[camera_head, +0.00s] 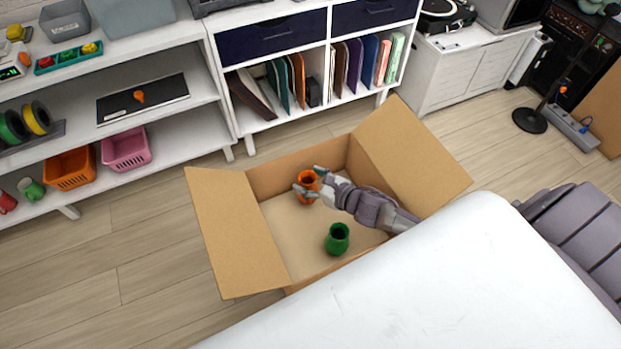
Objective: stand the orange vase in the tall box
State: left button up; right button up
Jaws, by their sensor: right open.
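The tall box (240,233) is an open cardboard box on the floor with its flaps folded outward. The orange vase (308,180) is inside it, near the back wall, and looks upright. My right gripper (308,180) reaches into the box from the right. It is open, with one finger on each side of the orange vase. The fingers and hand hide part of the vase; I cannot tell whether they touch it. My left gripper is not in view.
A green vase (337,239) stands in the box near its front. My white body fills the lower right. A white shelf unit (190,128) with an orange basket (70,168) and a pink basket (126,148) stands behind. Wooden floor (130,262) is clear left of the box.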

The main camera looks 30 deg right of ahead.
jog(key=shift+r, duration=0.15)
jog(key=v, duration=1.2)
